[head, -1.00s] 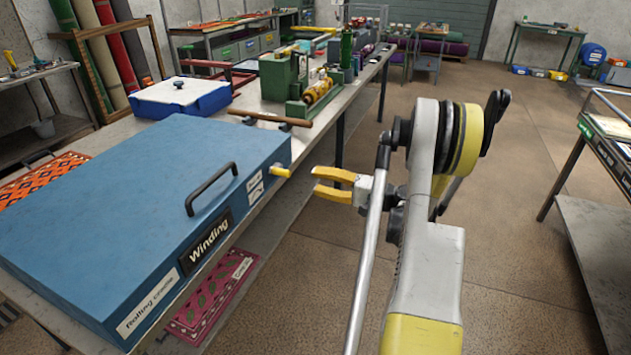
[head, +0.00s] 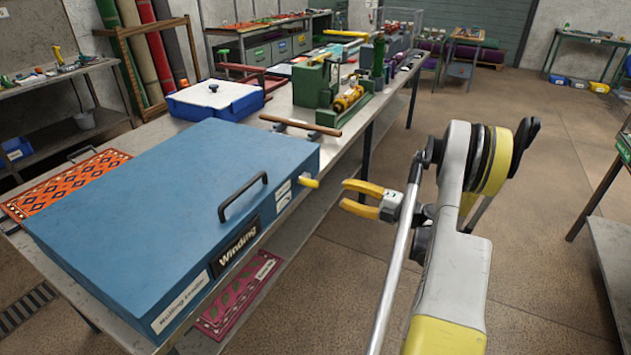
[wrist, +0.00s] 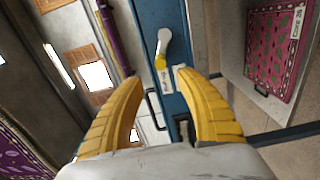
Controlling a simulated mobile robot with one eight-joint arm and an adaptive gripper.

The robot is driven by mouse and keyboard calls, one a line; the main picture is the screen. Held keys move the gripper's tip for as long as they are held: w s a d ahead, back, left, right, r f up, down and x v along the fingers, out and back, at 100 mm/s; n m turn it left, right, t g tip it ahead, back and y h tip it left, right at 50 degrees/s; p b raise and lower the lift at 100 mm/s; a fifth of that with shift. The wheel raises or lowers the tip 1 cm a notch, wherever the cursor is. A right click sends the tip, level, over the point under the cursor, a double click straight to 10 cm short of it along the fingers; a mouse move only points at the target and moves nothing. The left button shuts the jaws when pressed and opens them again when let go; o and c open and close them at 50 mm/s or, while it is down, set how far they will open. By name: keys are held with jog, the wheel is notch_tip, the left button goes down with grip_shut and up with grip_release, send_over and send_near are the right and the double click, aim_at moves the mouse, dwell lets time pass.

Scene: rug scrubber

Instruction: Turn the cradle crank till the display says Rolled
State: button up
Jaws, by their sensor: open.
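The rolling cradle is a large blue box (head: 150,215) with a black handle on its lid, lying on the long bench. Its dark display (head: 238,246) reads "Winding". The crank's yellow grip (head: 308,181) sticks out from the box's right end. In the wrist view the crank shows as a pale arm (wrist: 163,40) with the yellow grip (wrist: 160,62) at its lower end, against the blue side. My gripper (head: 343,194) is open and empty, just right of the crank grip and apart from it. In the wrist view its yellow fingers (wrist: 175,85) point toward the crank.
A wooden bar (head: 300,124), a green machine (head: 325,88) and a blue-white case (head: 213,98) stand on the bench behind the cradle. A patterned orange rug (head: 65,182) lies at its left. A pink rug (head: 240,297) lies on the shelf below. The floor right of the bench is clear.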

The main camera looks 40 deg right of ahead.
aim_at(319, 186)
jog(key=w+a+n, duration=0.1)
jog(key=w+n, duration=0.1)
jog(key=n, duration=0.4)
jog(key=w+a+n, duration=0.1)
jog(key=w+n, duration=0.2)
jog(key=n, duration=0.4)
jog(key=w+a+n, duration=0.1)
jog(key=w+n, duration=0.2)
jog(key=n, duration=0.4)
jog(key=shift+w+a+f, duration=0.1)
jog(key=shift+w+a, duration=0.1)
jog(key=shift+a, duration=0.15)
jog(key=shift+w+a, duration=0.2)
jog(key=shift+w, duration=0.45)
grip_shut()
